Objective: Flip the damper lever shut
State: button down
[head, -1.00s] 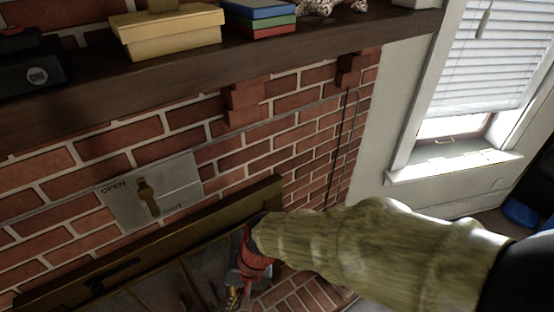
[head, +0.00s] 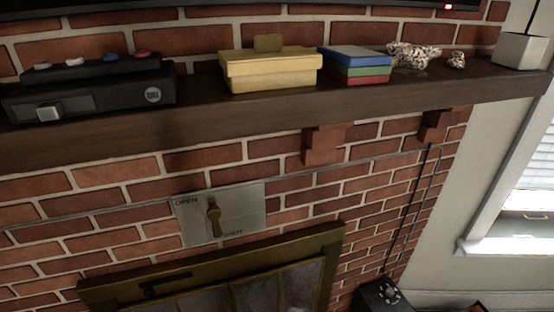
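The damper lever (head: 214,217) is a small brass handle on a pale metal plate (head: 249,208) fixed to the brick wall, above the fireplace. The plate is marked OPEN at its upper left and SHUT at its lower right. The lever stands nearly upright, its knob end up and its longer end pointing down beside the SHUT marking. I cannot tell from this how the damper itself stands. My gripper is not in view.
A dark wood mantel (head: 270,114) juts out above the plate, holding a black device (head: 95,93), a yellow box (head: 270,72) and stacked books (head: 355,65). The brass-framed fireplace (head: 212,263) is just below. A black box (head: 383,296) stands lower right.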

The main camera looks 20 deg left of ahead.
aim_at(214, 212)
jog(key=u, duration=1.6)
jog(key=i+j, duration=0.1)
jog(key=j, duration=0.2)
jog(key=i+j, duration=0.15)
jog(key=i+j+u, duration=0.1)
jog(key=j, duration=0.3)
